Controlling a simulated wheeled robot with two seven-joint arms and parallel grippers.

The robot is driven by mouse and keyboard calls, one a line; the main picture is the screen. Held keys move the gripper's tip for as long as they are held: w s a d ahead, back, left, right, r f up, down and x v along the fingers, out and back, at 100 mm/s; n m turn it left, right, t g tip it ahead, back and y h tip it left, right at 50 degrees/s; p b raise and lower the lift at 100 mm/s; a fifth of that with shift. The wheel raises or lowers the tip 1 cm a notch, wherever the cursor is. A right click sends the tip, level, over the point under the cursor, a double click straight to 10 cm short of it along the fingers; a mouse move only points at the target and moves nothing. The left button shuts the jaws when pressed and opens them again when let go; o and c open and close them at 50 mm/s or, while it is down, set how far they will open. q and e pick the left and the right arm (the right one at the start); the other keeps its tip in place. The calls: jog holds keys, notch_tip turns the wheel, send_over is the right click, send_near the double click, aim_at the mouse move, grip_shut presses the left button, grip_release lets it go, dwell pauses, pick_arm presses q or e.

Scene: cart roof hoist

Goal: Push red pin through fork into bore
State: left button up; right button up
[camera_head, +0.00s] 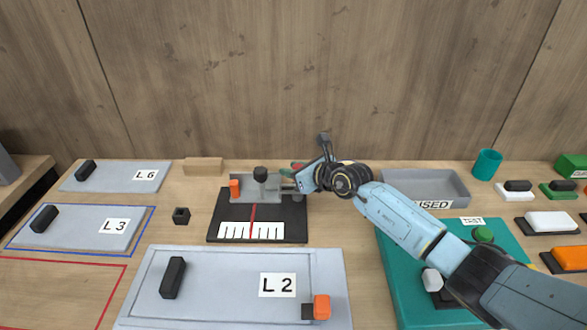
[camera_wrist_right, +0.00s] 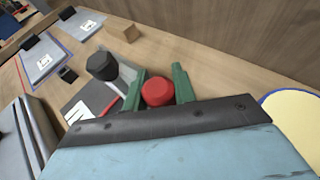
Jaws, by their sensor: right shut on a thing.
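The red pin (camera_wrist_right: 158,92) shows its round head between the green fingers of my right gripper (camera_wrist_right: 160,88) in the right wrist view. My right gripper (camera_head: 294,180) is shut on it, at the right end of a grey fixture (camera_head: 245,188) in the head view. A little red shows at the fingers there. The fixture carries a black knob (camera_head: 260,174) and an orange block (camera_head: 235,188). The fork and bore are too small or hidden behind the gripper to make out, so I cannot tell how far in the pin is. My left gripper is not in view.
A black board (camera_head: 222,221) with a white scale and red line lies before the fixture. A grey tray (camera_head: 460,187) and teal mat (camera_head: 402,279) lie to the right. The L2 panel (camera_head: 232,308) lies in front. The wooden wall (camera_head: 220,80) stands close behind.

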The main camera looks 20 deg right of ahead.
jog(key=shift+f, duration=0.35)
jog(key=o, duration=1.1)
jog(key=shift+c, duration=0.2)
jog(key=shift+a, duration=0.1)
jog(key=shift+s+d+r, duration=0.2)
jog(key=shift+s+d, duration=0.15)
jog(key=shift+s, duration=0.05)
jog(key=p+v, duration=0.2)
jog(key=v, duration=1)
jog(key=shift+s, duration=0.2)
